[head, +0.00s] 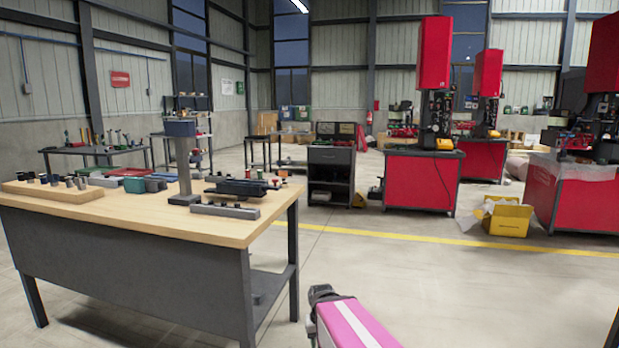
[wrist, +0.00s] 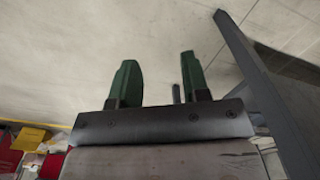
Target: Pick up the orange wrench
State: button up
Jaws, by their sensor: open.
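I cannot make out an orange wrench in either view. In the wrist view, my gripper (wrist: 160,78) shows two green fingers set wide apart with nothing between them. Bare concrete floor lies behind the fingers. In the head view, part of my pink and white arm shows at the bottom, to the right of the workbench and below its top; the fingers cannot be seen there.
A wood-topped workbench (head: 130,217) on the left carries a wooden block (head: 70,192), a grey vise-like stand (head: 183,160) and several small tools. A dark cabinet (head: 331,168), red machines (head: 421,180) and a yellow box (head: 507,218) stand further back. Floor right of the bench is clear.

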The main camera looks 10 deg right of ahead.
aim_at(284, 174)
jog(key=i+l, duration=0.25)
jog(key=l, duration=0.15)
jog(key=i+l, duration=0.25)
jog(key=l, duration=0.2)
jog(key=i+l+z, duration=0.1)
jog(key=i+l, duration=0.15)
jog(key=l, duration=0.2)
